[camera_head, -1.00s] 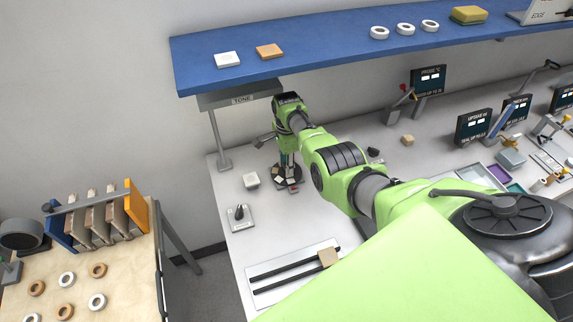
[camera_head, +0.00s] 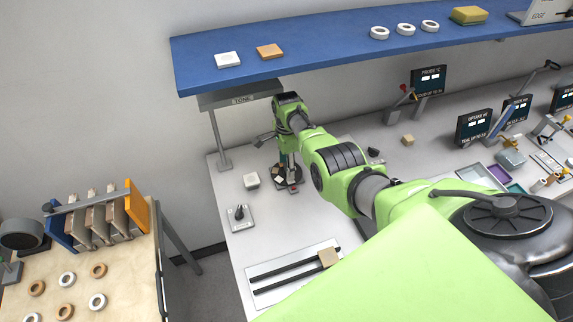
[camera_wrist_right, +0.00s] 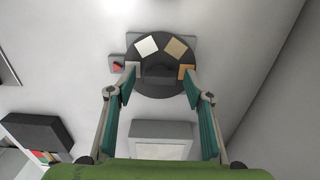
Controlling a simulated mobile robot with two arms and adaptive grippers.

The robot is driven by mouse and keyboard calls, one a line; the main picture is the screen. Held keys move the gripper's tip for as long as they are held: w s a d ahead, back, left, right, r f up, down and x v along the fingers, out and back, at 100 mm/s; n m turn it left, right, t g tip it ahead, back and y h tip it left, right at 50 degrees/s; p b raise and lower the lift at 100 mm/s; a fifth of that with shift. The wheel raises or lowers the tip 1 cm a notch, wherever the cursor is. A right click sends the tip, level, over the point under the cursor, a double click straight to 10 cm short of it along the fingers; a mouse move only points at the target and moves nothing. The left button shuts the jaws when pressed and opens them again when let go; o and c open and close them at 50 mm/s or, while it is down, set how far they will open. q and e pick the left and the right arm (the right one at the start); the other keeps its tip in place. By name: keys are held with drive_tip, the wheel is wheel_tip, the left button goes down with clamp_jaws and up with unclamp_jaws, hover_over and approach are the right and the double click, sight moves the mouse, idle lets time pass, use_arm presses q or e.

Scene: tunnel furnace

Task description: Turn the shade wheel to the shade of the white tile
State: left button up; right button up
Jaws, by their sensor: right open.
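The shade wheel (camera_head: 290,180) is a dark round disc on the bench under the TONE sign. In the wrist view the wheel (camera_wrist_right: 160,82) carries white, tan and orange-brown patches around a dark raised middle grip. My right gripper (camera_wrist_right: 159,75) is open, with its fingertips over the disc on either side of that grip; contact cannot be told. In the head view the gripper (camera_head: 287,160) points down and partly hides the wheel. My left gripper is not in view.
The blue shelf (camera_head: 330,48) above holds another white tile (camera_head: 228,60), an orange tile (camera_head: 270,51) and white rings. A small dark knob on a plate (camera_head: 240,217) and a slider track (camera_head: 290,274) lie nearer. A small red marker (camera_wrist_right: 117,67) sits beside the wheel.

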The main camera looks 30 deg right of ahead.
sight(286, 167)
drive_tip(key=shift+r, duration=3.75)
